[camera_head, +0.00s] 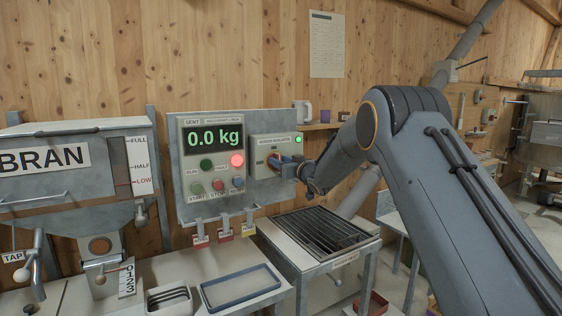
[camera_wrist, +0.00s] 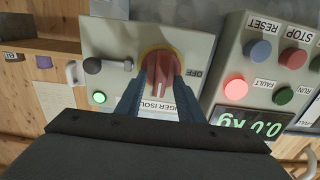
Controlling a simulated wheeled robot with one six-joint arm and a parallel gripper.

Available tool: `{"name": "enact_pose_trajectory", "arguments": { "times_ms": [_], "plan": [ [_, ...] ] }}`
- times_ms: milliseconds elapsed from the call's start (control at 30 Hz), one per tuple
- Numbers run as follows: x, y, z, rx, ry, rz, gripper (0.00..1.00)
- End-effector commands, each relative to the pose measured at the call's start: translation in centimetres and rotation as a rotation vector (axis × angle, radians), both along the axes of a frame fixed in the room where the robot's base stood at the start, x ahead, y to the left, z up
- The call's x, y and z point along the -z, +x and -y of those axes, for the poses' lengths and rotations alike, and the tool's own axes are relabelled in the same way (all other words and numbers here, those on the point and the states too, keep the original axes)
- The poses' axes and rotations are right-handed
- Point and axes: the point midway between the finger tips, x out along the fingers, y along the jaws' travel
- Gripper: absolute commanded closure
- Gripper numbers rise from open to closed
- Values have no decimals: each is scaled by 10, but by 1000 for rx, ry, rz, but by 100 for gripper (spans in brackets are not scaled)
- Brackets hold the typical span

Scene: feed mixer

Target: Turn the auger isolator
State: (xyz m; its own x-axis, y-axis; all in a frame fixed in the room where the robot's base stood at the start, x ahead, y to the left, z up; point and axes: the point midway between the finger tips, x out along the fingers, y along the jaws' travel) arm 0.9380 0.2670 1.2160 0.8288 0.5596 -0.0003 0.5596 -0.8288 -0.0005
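The auger isolator (camera_head: 273,141) is a pale box on the grey panel, with a red rotary handle on a yellow ring. In the wrist view the red handle (camera_wrist: 161,74) points straight up and down in the picture, with "OFF" lettering to its right. My gripper (camera_wrist: 163,78) has its two blue-grey fingers on either side of the handle. The fingers are apart, with the red handle between them; I cannot tell whether they press on it. In the head view my gripper (camera_head: 281,163) reaches the box from the right and partly hides the handle. A green lamp (camera_wrist: 99,97) is lit on the box.
The control box (camera_head: 212,155) beside it shows 0.0 kg, a lit red fault lamp (camera_head: 237,160) and several buttons. Tags (camera_head: 225,233) hang below. A grated hopper (camera_head: 322,230) and a blue-rimmed tray (camera_head: 240,288) lie underneath. A bran hopper (camera_head: 85,170) stands left.

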Motion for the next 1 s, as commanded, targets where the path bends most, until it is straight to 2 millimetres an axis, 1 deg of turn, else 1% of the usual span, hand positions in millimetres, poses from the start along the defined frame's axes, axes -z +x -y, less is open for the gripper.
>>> {"name": "enact_pose_trajectory", "arguments": {
  "times_ms": [167,200,267,300,400,733,1000],
  "plan": [
    [0,0,0,0,0,0,66],
    [0,0,0,0,0,0,69],
    [0,0,0,0,0,0,79],
    [0,0,0,0,0,0,86],
    [0,0,0,0,0,0,100],
    [1,0,0,0,-29,21,100],
    [3,0,-1,1,-158,110,100]
  ]
}}
